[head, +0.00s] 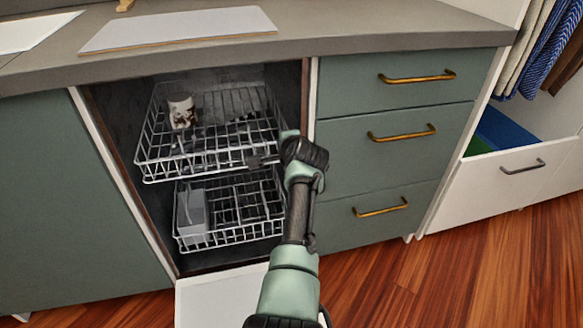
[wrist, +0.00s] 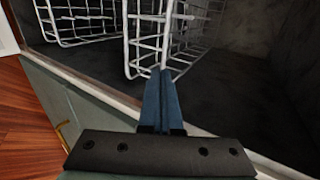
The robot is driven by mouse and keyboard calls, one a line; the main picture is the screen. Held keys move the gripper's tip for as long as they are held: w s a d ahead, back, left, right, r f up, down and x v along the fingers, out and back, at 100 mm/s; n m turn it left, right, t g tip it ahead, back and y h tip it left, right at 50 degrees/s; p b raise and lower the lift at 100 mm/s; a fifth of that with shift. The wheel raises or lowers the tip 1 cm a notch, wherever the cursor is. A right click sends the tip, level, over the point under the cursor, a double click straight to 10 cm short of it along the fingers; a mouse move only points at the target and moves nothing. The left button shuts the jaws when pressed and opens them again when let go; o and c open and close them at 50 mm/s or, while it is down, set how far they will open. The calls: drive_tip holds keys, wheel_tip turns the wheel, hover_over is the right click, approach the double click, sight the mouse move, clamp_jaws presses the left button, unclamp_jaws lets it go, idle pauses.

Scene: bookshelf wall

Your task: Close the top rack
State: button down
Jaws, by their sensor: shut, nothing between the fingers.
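The top rack (head: 195,170) is a white wire basket, pulled partly out of the open dishwasher (head: 118,150) in the head view. A white and dark patterned cup (head: 181,110) stands in its left part. My gripper (head: 254,161) is at the right part of the rack's front edge. In the wrist view the fingers (wrist: 161,75) are pressed together and empty, with tips close to the rack's wires (wrist: 140,42). I cannot tell whether they touch. My arm hides the rack's front right corner in the head view.
The lower rack (head: 232,239) is also partly out, with a pale grey container (head: 193,215). The lowered door (head: 222,297) lies below. Green drawers (head: 390,118) with brass handles stand right, and a worktop (head: 330,38) runs above. The wooden floor at right is clear.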

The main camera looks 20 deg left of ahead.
drive_tip(key=shift+w+a+r+b, duration=0.1)
drive_tip(key=shift+w+a+b, duration=0.3)
drive_tip(key=shift+w+b, duration=0.2)
drive_tip(key=shift+w+a+r+b, duration=0.1)
drive_tip(key=shift+w+a+b, duration=0.25)
drive_tip(key=shift+w+b, duration=0.2)
drive_tip(key=shift+r, duration=0.1)
